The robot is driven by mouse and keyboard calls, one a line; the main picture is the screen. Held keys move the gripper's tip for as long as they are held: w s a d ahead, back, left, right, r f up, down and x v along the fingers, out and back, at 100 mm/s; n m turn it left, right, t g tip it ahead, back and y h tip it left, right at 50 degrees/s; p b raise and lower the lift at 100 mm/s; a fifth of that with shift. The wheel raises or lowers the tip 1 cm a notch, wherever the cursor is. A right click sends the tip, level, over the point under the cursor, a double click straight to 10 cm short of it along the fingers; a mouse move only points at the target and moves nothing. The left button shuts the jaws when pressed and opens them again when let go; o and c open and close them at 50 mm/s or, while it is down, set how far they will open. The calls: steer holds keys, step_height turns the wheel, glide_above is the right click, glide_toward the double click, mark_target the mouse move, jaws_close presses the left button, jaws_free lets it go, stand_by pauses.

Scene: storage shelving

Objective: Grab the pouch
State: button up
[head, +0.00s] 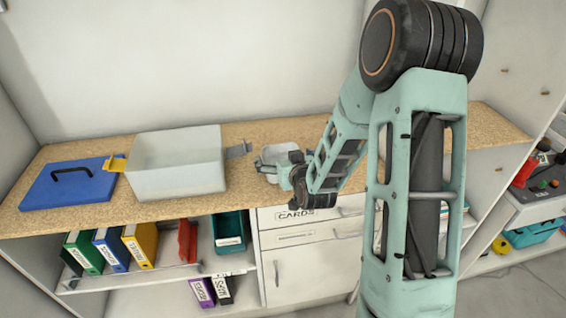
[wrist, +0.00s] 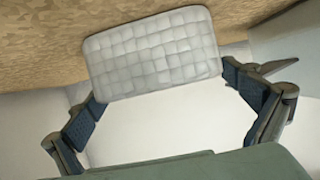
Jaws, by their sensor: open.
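The pouch (wrist: 152,52) is a pale grey-white, quilted block with rounded corners. In the wrist view it lies at the top middle, slightly tilted. My gripper (wrist: 163,88) is open, one finger to the lower left of the pouch and the other at its lower right; I cannot tell whether either touches it. In the head view the pouch (head: 282,154) is a small pale shape on the wooden countertop (head: 255,195), partly hidden by my gripper (head: 272,164) and arm.
A translucent white bin (head: 175,165) with a yellow and a grey handle stands left of the pouch. A blue lid (head: 70,188) with a black handle lies further left. Binders (head: 110,248) and a teal bin (head: 229,232) sit below. The countertop's front edge is close to my gripper.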

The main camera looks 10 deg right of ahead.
steer(key=shift+x, duration=0.9)
steer(key=shift+s, duration=0.1)
steer(key=c, duration=0.9)
steer(key=shift+r, duration=0.15)
steer(key=shift+r, duration=0.8)
steer(key=s+d+r, duration=0.2)
steer(key=d+r, duration=0.1)
steer(key=d, duration=0.1)
steer(key=s+d+r, duration=0.2)
steer(key=d+r, duration=0.2)
steer(key=s+d+r+p, duration=0.1)
steer(key=s+d+r, duration=0.2)
steer(key=d+r, duration=0.1)
steer(key=shift+r, duration=0.1)
